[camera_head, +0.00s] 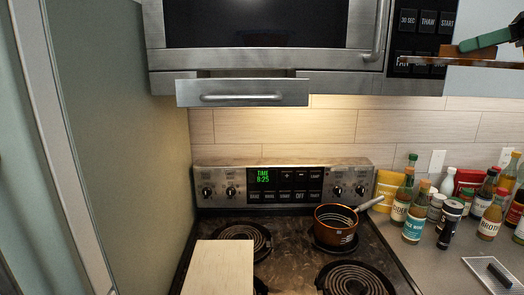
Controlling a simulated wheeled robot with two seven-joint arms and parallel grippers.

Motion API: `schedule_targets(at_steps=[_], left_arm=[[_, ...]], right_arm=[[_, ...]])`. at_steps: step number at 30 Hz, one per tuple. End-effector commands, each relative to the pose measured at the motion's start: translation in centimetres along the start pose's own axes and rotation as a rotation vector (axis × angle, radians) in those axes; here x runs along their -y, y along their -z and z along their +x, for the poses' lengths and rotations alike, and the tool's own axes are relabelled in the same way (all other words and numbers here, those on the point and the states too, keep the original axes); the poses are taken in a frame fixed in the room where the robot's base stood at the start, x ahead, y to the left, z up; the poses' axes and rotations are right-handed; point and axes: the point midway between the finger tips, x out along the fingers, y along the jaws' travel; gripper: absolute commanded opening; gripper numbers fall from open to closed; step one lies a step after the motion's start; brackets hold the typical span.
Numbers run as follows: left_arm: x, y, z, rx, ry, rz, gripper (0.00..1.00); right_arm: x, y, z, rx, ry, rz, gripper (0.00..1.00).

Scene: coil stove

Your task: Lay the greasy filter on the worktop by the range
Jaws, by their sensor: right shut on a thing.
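The greasy filter (425,61) is at the upper right, a thin brown-stained panel seen almost edge-on. It is held in the air in front of the microwave's buttons, above the worktop (438,268) right of the range. My right gripper (464,50), with green and brown parts showing, is shut on it; the picture's edge cuts both off. A pale mesh panel with a black handle (488,274) lies on the worktop at the lower right. The range (285,225) is in the middle. My left gripper is out of view.
Several bottles and jars (415,222) crowd the back of the worktop. A copper saucepan (335,220) stands on the back right burner, handle toward the bottles. A pale board (222,268) covers the front left. A handled flap (243,94) juts out under the microwave (265,60).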

Motion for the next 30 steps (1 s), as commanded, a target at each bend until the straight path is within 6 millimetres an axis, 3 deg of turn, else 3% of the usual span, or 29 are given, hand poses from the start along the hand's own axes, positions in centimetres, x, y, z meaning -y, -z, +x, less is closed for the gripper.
schedule_targets(at_steps=[8, 16, 30], left_arm=[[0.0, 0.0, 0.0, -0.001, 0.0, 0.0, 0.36], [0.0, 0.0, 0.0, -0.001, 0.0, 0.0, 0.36], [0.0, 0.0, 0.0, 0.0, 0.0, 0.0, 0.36]], right_arm=[[0.4, 5.1, 4.3, -0.005, -0.002, 0.003, 0.0], [-0.3, 12.0, 9.1, -0.003, -0.01, 0.001, 0.0], [-4.2, 24.7, 14.6, 0.0, -0.036, -0.008, 0.0]])
